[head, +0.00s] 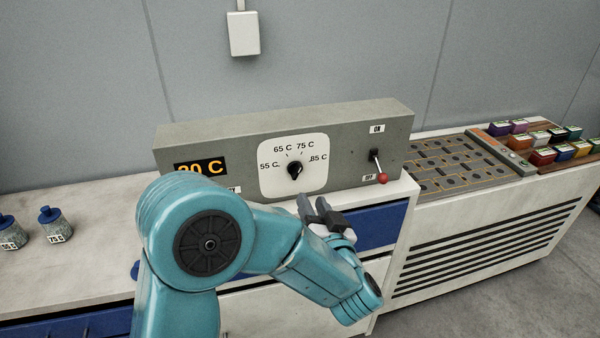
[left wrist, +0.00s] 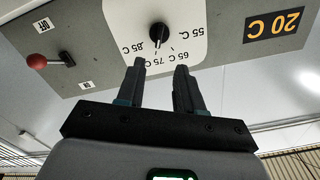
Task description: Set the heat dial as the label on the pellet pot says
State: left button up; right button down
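The heat dial (head: 295,170) is a black knob on a white plate marked 55, 65, 75 and 85 C; its exact pointer setting is too small to tell. It also shows upside down in the left wrist view (left wrist: 159,34). Two grey pellet pots with blue lids stand at the far left of the bench. The right pot (head: 54,222) has a label that seems to read 75 C; the left pot's (head: 12,230) label is hard to read. My left gripper (head: 318,206) is open and empty, in front of and below the dial plate. My right gripper is out of view.
The grey panel (head: 225,138) carries a display (head: 200,167) reading 20 C. A red-knobbed lever (head: 383,178) right of the dial points down toward OFF. Further right are a patterned grey bed (head: 445,165) and several coloured boxes (head: 541,156). Drawers are below the panel.

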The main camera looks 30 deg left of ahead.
aim_at(298, 172)
pick_arm(q)
jog(key=p+x, duration=0.2)
jog(key=x, duration=0.7)
jog(key=shift+w+a, duration=0.25)
jog(key=shift+w, duration=0.05)
jog(key=shift+w+a+f, duration=0.1)
jog(key=shift+w+a, duration=0.2)
grip_shut()
